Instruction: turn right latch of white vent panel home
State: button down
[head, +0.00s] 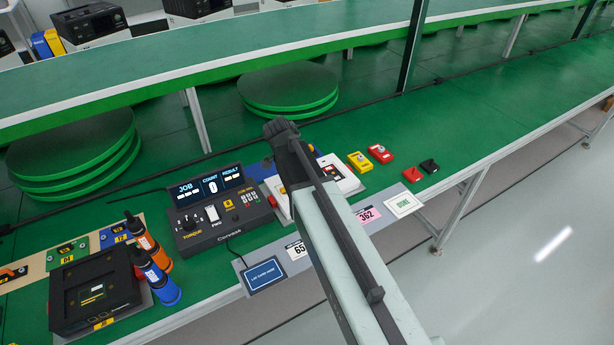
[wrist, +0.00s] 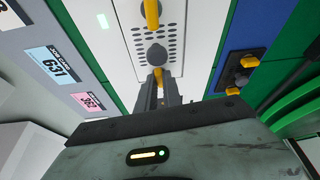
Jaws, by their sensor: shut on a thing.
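The white vent panel (head: 346,180) lies on the green bench in the head view, partly hidden behind my arm. In the wrist view the panel (wrist: 188,30) shows rows of dark holes and a dark round knob (wrist: 156,54) in its middle. One yellow latch (wrist: 152,14) shows at the top of that view. The right latch (wrist: 158,73), also yellow, is at the near end of the panel. My gripper (wrist: 159,88) is shut on this latch; the fingers hide much of it, so its exact angle cannot be told.
A console (head: 214,208) with a lit display stands left of the panel. Yellow (head: 360,161) and red (head: 380,153) blocks sit beyond it. Label cards lie along the bench's front edge, including a pink one (head: 368,215). A blue plate with a black fixture (wrist: 240,70) is beside the panel.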

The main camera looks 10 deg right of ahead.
jog(key=shift+m, duration=0.5)
jog(key=c, duration=1.5)
grip_release()
jog(key=p+v, duration=0.7)
jog(key=v, duration=0.1)
jog(key=shift+w, duration=0.15)
jog(key=shift+f, duration=0.1)
